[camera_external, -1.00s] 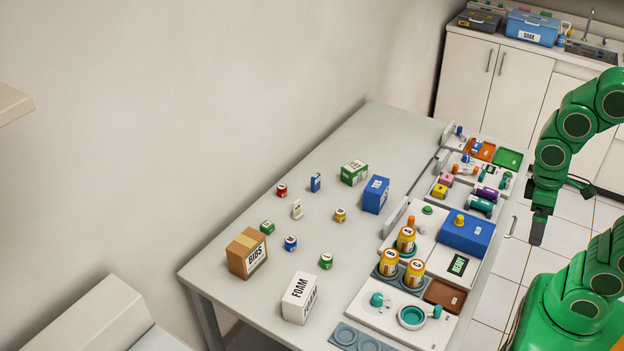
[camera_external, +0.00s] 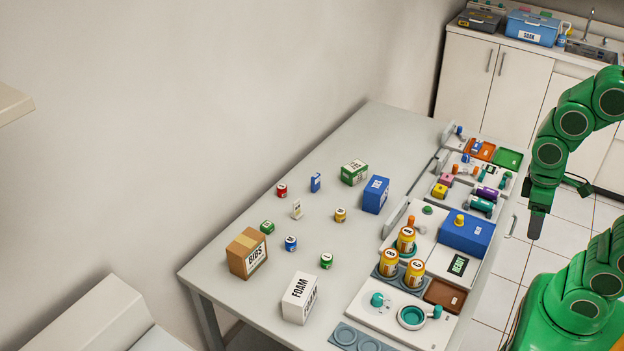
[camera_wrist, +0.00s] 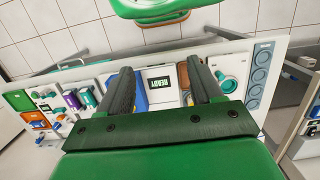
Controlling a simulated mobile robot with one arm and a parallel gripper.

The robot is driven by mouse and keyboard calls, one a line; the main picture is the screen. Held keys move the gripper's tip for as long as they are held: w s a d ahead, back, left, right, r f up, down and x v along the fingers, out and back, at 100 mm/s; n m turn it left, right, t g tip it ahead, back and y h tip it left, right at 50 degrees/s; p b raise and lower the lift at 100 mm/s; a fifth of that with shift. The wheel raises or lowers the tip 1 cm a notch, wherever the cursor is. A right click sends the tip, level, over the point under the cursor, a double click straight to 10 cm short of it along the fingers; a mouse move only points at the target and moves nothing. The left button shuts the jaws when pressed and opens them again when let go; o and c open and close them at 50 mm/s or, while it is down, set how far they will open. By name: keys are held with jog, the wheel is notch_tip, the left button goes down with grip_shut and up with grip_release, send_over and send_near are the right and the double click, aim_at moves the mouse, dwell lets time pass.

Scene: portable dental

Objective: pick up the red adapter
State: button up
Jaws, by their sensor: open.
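My gripper (camera_external: 537,226) hangs beside the right edge of the table, out over the floor, apart from everything on the table. In the wrist view its two fingers (camera_wrist: 162,84) are spread with nothing between them. I cannot pick out the red adapter for sure. On the rack at the far right of the table lie a pink piece (camera_external: 446,179), a yellow piece (camera_external: 439,191), a purple piece (camera_external: 486,194) and a teal piece (camera_external: 480,205). A small red labelled jar (camera_external: 281,190) stands on the left part of the table.
A blue box (camera_external: 466,232) with a READY screen (camera_external: 458,265) and several orange-yellow jars stand near the table's right edge. An orange tray (camera_external: 485,150) and a green tray (camera_external: 508,159) lie at the far end. The table's middle has free room.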

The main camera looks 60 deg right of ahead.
jog(key=w+r+n+t, duration=0.1)
jog(key=w+r+t, duration=0.1)
jog(key=w, duration=2)
jog(key=n+t+y, duration=0.1)
jog(key=n+t, duration=0.1)
jog(key=t, duration=0.2)
send_over(282, 186)
jog(key=s+d, duration=0.2)
jog(key=s, duration=0.1)
notch_tip(282, 186, down, 21)
jog(key=shift+a+x, duration=0.15)
jog(key=shift+x, duration=0.55)
jog(key=shift+a+x, duration=0.15)
jog(key=shift+x, duration=0.55)
jog(key=shift+a+x, duration=0.2)
jog(key=shift+x, duration=1.1)
jog(key=shift+a+x, duration=0.2)
jog(key=shift+x, duration=1.05)
jog(key=shift+c, duration=0.4)
jog(key=c, duration=1.1)
jog(key=shift+o, duration=0.2)
jog(key=shift+r, duration=0.1)
